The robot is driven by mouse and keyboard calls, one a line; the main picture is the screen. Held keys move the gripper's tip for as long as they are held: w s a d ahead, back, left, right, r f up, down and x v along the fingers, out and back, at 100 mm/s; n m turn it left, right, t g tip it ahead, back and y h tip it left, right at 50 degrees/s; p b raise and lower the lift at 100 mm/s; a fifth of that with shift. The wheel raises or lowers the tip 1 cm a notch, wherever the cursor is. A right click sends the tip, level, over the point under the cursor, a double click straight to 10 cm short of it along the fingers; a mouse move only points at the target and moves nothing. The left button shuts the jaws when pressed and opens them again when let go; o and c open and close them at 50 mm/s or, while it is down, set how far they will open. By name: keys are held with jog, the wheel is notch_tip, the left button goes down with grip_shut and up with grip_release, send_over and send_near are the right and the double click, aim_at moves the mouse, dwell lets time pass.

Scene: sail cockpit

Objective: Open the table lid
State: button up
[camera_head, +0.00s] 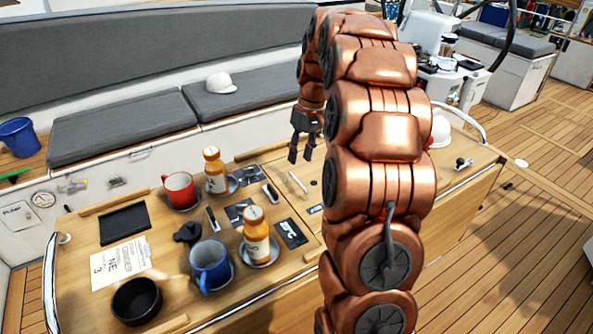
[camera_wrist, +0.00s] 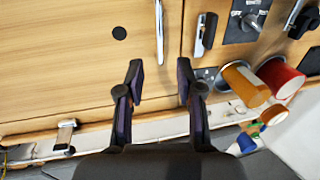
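The table lid (camera_wrist: 60,65) is a flat wooden panel, lying closed and level with the tabletop. A slim silver bar (camera_wrist: 159,30) and a dark round spot (camera_wrist: 119,33) are on it; the bar also shows in the head view (camera_head: 298,182). My gripper (camera_head: 300,155) hangs over the table's far side, fingers down. In the wrist view my gripper (camera_wrist: 160,80) is open and empty, its two fingers apart, with the silver bar ahead of the gap between them. My arm hides much of the lid in the head view.
Left of the lid's seam stand a red mug (camera_head: 180,190), a blue mug (camera_head: 210,265), orange bottles (camera_head: 215,170), a black bowl (camera_head: 137,300) and a paper (camera_head: 120,262). A grey bench (camera_head: 240,100) with a white cap (camera_head: 221,83) lies behind. Deck at right is clear.

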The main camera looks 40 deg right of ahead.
jog(key=shift+a+f+p, duration=0.2)
jog(key=shift+f+p, duration=0.1)
jog(key=shift+f, duration=0.7)
jog(key=shift+a+f+p, duration=0.2)
jog(key=shift+f+p, duration=0.15)
jog(key=shift+f, duration=0.6)
jog(key=shift+a+f+p, duration=0.2)
jog(key=shift+f+p, duration=0.1)
jog(key=shift+f, duration=0.7)
jog(key=shift+w, duration=0.1)
grip_shut()
